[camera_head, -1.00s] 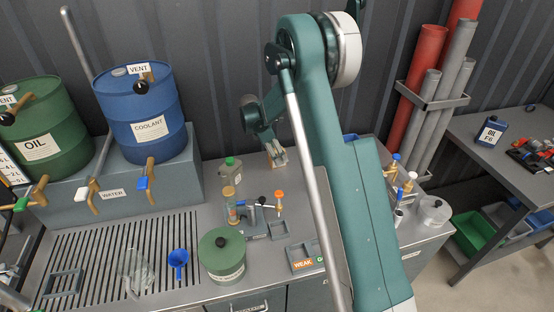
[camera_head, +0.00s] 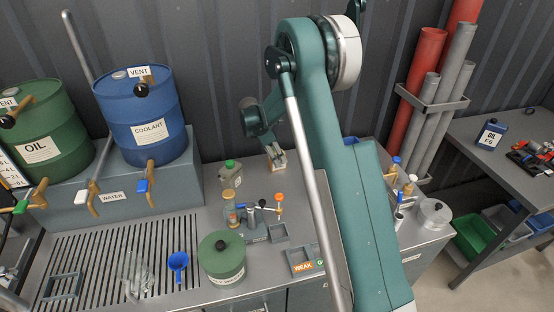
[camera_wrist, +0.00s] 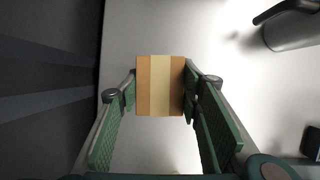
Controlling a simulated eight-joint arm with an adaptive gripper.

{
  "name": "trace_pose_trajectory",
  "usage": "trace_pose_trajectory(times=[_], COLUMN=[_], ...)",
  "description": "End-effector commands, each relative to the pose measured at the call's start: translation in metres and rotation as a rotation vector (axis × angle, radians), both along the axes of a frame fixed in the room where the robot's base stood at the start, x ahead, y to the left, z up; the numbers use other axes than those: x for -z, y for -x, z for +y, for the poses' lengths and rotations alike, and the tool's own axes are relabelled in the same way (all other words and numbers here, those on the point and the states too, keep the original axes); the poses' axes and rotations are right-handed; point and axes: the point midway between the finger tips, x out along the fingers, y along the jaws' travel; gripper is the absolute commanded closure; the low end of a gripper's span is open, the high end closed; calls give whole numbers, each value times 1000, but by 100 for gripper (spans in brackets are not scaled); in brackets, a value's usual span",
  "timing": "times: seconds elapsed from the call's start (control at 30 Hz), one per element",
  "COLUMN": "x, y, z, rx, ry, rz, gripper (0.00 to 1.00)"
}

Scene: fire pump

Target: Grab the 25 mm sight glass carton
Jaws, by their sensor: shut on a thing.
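The sight glass carton (camera_wrist: 160,85) is a small tan box with a paler band down its middle. In the wrist view it sits between the two green-padded fingers of my gripper (camera_wrist: 160,97), which are shut on its sides. In the head view my gripper (camera_head: 277,156) points down at the back of the grey bench, near the dark wall. The carton there (camera_head: 281,168) is small and partly hidden by the fingers. I cannot tell whether it touches the bench, and its print is not readable.
A grey-green bottle (camera_head: 230,173) stands left of my gripper. In front are small valve fittings (camera_head: 262,211), a green lidded pot (camera_head: 221,258) and a blue funnel (camera_head: 178,262). Oil (camera_head: 42,135) and coolant (camera_head: 143,117) drums stand at left. My arm hides part of the bench.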

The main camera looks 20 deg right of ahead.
Motion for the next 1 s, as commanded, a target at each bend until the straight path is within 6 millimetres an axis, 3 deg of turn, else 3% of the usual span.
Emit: trace_pose_trajectory(times=[0.27,0.7,1.0], x=[-18,-81,-99], y=[0,0,0], z=[0,0,0], rx=[0,0,0], ry=[0,0,0], rz=[0,0,0], gripper=[78,78,78])
